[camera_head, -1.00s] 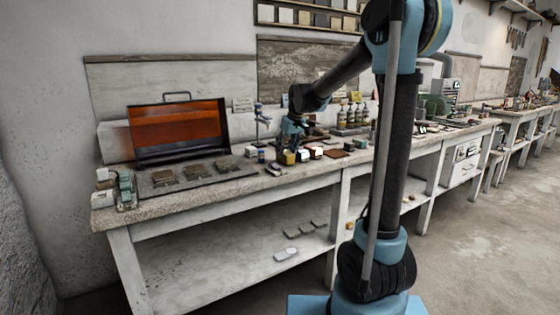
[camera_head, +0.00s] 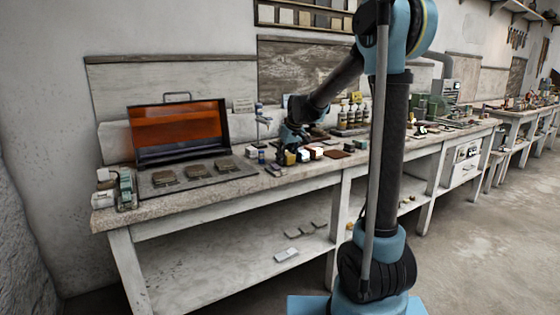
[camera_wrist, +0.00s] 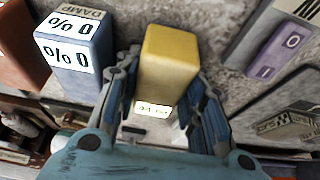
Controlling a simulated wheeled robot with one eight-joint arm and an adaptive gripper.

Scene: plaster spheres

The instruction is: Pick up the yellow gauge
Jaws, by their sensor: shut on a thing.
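The yellow gauge (camera_wrist: 170,58) is a small upright block in the middle of the wrist view, with a pale marked label low on its near side. My gripper (camera_wrist: 164,72) has its two fingers against the left and right sides of the gauge. It is shut on it. In the head view my gripper (camera_head: 291,142) points down at the workbench, and the yellow gauge (camera_head: 289,158) shows just below it, partly hidden. I cannot tell whether the gauge touches the bench.
A blue block marked 0% (camera_wrist: 72,58) stands close on the left. A purple block (camera_wrist: 274,62) and a grey labelled box (camera_wrist: 285,125) lie to the right. An open orange-lidded case (camera_head: 180,130) stands on the stone-topped bench (camera_head: 190,199), left of my gripper.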

